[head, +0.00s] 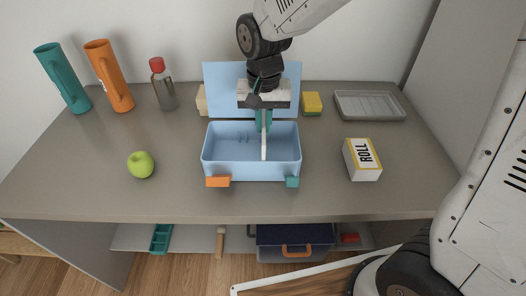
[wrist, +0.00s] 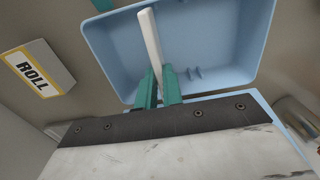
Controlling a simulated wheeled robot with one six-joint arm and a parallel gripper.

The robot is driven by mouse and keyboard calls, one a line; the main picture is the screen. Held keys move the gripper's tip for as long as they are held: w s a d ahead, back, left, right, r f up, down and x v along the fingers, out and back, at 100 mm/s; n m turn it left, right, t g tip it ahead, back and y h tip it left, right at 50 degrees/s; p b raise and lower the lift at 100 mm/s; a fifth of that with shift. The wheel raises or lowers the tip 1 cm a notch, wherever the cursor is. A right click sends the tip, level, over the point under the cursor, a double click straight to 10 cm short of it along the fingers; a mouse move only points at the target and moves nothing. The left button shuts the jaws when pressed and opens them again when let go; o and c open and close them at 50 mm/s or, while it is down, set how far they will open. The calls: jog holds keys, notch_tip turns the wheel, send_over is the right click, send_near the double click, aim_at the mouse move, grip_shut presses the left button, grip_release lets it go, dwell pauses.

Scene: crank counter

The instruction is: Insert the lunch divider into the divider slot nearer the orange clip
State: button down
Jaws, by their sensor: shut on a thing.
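The light blue lunch box (head: 222,170) stands open on the counter, its lid (head: 224,80) raised behind. The orange clip (head: 218,182) is at its front left, the teal clip (head: 292,182) at its front right. My gripper (head: 263,127), with teal fingers, is shut on the white lunch divider (head: 264,146). The divider is upright, running front to back, right of the box's middle. A pair of small slot ribs (head: 242,138) shows to its left, nearer the orange clip. In the wrist view the divider (wrist: 151,38) is apart from the ribs (wrist: 190,74). I cannot tell whether it touches the floor.

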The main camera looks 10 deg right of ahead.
jog(key=shift+r, duration=0.8)
jog(key=shift+r, duration=0.15)
